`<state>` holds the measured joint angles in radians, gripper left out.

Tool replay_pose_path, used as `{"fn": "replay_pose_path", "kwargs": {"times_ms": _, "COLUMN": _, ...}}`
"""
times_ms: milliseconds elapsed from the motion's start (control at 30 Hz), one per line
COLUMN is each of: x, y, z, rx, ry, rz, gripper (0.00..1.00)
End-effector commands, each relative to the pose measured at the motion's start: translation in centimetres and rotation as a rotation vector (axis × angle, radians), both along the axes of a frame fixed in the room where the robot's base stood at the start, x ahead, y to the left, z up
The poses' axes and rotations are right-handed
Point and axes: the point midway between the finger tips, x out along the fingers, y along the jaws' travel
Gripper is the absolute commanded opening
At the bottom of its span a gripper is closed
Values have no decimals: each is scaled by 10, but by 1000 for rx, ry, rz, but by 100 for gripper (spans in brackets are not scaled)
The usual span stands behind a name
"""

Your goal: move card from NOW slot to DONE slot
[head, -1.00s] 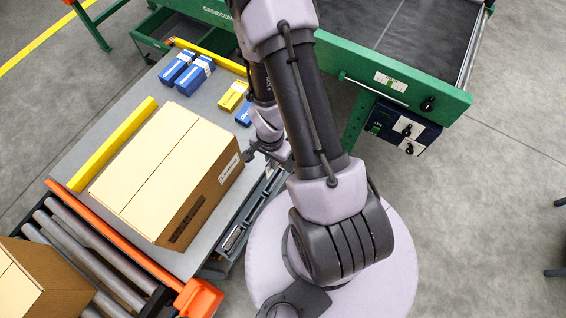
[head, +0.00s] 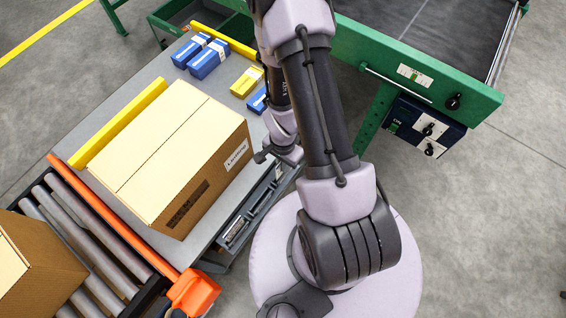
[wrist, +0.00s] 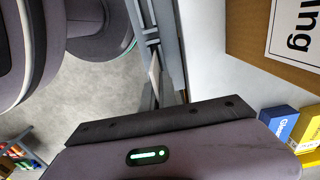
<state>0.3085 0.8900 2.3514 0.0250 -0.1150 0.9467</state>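I cannot make out the card, the NOW slot or the DONE slot in either view. In the wrist view the narrow fingers of my gripper (wrist: 158,97) point toward a grey frame along the table edge. A pale sliver shows between or just beyond them. I cannot tell whether they hold it.
A large cardboard box (head: 165,155) fills much of the table. Blue boxes (head: 208,58) and a yellow box (head: 246,82) lie behind it. A roller conveyor (head: 85,240) with an orange rail is at lower left. A green machine (head: 440,85) with a control box stands right.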

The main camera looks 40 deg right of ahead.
Motion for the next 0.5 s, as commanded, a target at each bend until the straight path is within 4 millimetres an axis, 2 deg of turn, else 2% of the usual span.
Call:
{"fn": "replay_pose_path", "kwargs": {"times_ms": 33, "x": 0, "y": 0, "z": -8, "rx": 0, "ry": 0, "rz": 0, "gripper": 0}}
{"fn": "replay_pose_path", "kwargs": {"times_ms": 100, "x": 0, "y": 0, "z": -11, "rx": 0, "ry": 0, "rz": 0, "gripper": 0}}
{"fn": "replay_pose_path", "kwargs": {"times_ms": 367, "x": 0, "y": 0, "z": -10, "rx": 0, "ry": 0, "rz": 0, "gripper": 0}}
{"fn": "replay_pose_path", "kwargs": {"times_ms": 500, "x": 0, "y": 0, "z": -10, "rx": 0, "ry": 0, "rz": 0, "gripper": 24}}
